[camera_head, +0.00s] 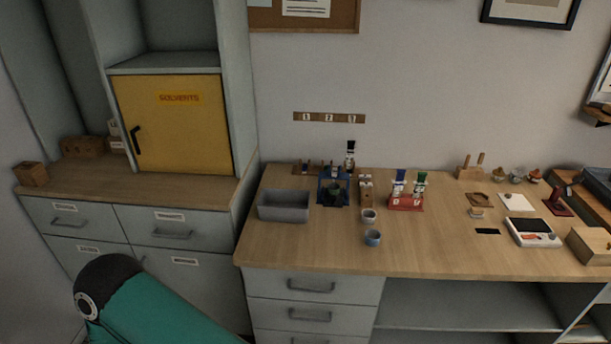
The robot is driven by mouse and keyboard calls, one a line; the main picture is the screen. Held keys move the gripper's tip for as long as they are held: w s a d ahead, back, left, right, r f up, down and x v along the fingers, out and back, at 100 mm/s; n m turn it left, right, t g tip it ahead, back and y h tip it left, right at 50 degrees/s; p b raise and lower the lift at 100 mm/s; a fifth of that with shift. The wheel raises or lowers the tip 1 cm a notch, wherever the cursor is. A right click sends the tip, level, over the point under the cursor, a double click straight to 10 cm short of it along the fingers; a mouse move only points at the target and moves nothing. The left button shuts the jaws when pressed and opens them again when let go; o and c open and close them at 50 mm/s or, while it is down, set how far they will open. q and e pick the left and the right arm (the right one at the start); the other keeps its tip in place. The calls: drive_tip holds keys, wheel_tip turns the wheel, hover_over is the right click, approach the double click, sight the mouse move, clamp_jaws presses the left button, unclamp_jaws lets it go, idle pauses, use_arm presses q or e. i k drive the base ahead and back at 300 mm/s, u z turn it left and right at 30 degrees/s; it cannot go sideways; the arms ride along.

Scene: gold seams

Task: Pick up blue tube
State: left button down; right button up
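A small tube with a blue top (400,177) stands upright in a red rack (406,203) on the wooden bench. Beside it on the right, in the same rack, stands a tube with a green top (420,181). Both tubes have pale labels, too small to read. A teal arm link of mine with a black joint crosses the lower left corner, far from the rack. Neither of my grippers shows in this view.
A grey bin (284,206), a blue device (333,187) and a wooden block (366,190) stand left of the rack. Two small cups, one blue (373,237), stand in front. A scale (533,232) is at right.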

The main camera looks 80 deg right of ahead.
sight(398, 186)
drive_tip(key=z, duration=0.65)
drive_tip(key=k, duration=1.3)
drive_tip(key=z, duration=0.85)
drive_tip(key=i, duration=0.85)
drive_tip(key=z, duration=0.55)
